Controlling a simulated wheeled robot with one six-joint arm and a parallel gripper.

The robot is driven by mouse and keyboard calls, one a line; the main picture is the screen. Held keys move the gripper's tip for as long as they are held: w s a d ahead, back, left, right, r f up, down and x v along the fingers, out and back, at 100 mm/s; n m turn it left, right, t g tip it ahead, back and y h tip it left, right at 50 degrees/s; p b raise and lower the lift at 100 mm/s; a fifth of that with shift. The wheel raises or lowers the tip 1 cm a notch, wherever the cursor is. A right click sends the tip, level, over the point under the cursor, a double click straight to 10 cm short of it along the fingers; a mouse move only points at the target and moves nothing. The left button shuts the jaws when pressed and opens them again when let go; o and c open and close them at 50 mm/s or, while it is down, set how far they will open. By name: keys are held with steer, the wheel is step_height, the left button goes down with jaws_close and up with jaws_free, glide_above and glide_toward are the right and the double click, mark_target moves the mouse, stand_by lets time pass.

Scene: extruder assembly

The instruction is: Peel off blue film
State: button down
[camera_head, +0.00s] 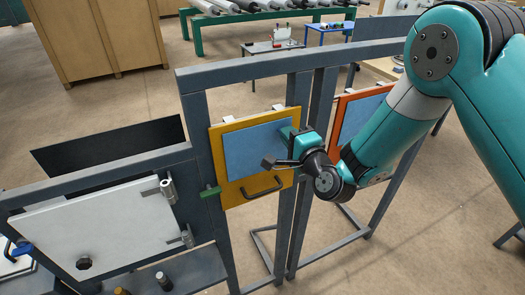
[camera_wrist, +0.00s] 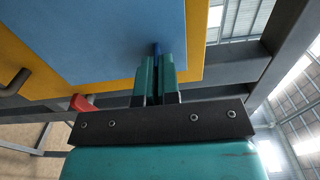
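A blue film (camera_head: 250,152) covers the middle of a yellow panel (camera_head: 226,190) with a black handle, mounted on the grey frame. The film looks flat on the panel. My gripper (camera_head: 287,133) is at the film's upper right edge. In the wrist view the blue film (camera_wrist: 100,45) fills the upper left. My gripper's two teal fingers (camera_wrist: 156,70) are close together there, with a narrow dark blue strip between them at the film's edge. A second blue film (camera_head: 358,114) is on an orange panel (camera_head: 341,105), partly hidden behind my arm.
The grey frame (camera_head: 297,95) stands around the panels, with a post just right of the yellow one. A white door (camera_head: 95,230) with hinges is at left. A green clip (camera_head: 210,192) sticks out at the yellow panel's left edge.

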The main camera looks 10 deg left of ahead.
steer(key=shift+s+d+f+b, duration=0.1)
steer(key=shift+s+d+b, duration=0.15)
steer(key=shift+b, duration=0.55)
steer(key=b+v, duration=0.8)
steer(key=b, duration=0.2)
stand_by(0.5)
steer(key=shift+w, duration=0.1)
